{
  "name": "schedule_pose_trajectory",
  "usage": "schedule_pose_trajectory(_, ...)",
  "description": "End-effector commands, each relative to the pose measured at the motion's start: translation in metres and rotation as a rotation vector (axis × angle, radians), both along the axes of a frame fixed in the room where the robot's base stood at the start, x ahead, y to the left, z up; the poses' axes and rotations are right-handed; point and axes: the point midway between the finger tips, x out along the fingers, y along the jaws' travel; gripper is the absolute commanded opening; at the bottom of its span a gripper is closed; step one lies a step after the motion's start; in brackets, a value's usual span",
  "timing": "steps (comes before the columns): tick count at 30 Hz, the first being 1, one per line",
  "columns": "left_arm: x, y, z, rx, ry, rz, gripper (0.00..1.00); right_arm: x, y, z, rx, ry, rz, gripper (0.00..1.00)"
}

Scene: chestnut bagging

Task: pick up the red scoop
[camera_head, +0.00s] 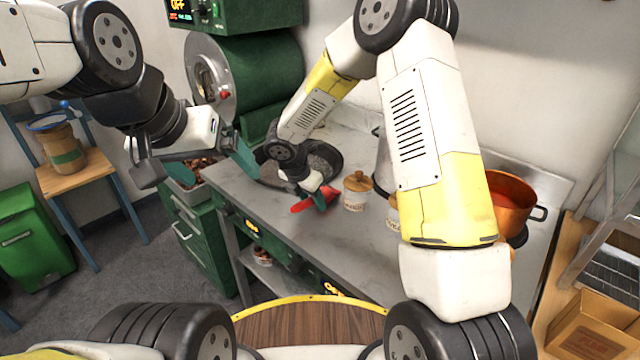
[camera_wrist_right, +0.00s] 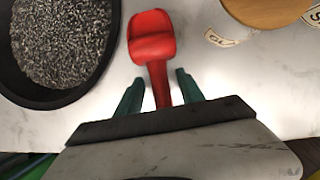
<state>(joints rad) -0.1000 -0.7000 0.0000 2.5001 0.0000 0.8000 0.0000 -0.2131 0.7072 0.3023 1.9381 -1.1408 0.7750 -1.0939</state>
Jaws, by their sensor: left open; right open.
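The red scoop (camera_head: 314,200) lies on the grey counter (camera_head: 262,213). In the right wrist view the scoop (camera_wrist_right: 153,45) has its bowl pointing away and its handle running down between my right gripper's fingers (camera_wrist_right: 160,95). My right gripper (camera_head: 322,197) is open, with one green finger on each side of the handle and a visible gap on both sides. In the head view this gripper partly hides the scoop. My left gripper (camera_head: 205,170) is open and empty, off to the left in front of the green machine.
A black pan of dark grains (camera_wrist_right: 60,45) stands left of the scoop. A lidded jar (camera_head: 356,192) stands to its right, and an orange pot (camera_head: 512,205) further right. A green roasting machine (camera_head: 262,85) stands behind. The counter's front strip is clear.

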Motion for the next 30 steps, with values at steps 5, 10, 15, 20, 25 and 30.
schedule_pose_trajectory(5,0.0,0.0,0.0,0.0,0.0,0.0,0.94,0.0,0.0,0.0,0.0,0.0,0.0,0.3)
schedule_pose_trajectory(10,0.0,0.0,0.0,0.0,0.0,0.0,0.94,0.0,0.0,0.001,0.0,0.0,0.0,0.0)
schedule_pose_trajectory(15,0.0,0.0,0.0,0.0,0.0,0.0,0.94,0.0,0.0,0.001,0.0,0.0,0.0,0.0)
schedule_pose_trajectory(20,0.0,0.0,0.0,0.0,0.0,0.0,0.94,0.0,0.0,0.001,-0.001,-0.001,0.0,0.0)
schedule_pose_trajectory(25,0.0,0.0,0.0,0.0,0.0,0.0,0.94,0.001,0.0,0.019,0.0,-0.004,-0.002,0.0)
schedule_pose_trajectory(30,0.0,0.0,0.0,0.0,0.0,0.0,0.94,0.001,0.0,0.054,0.003,-0.006,-0.001,0.0)
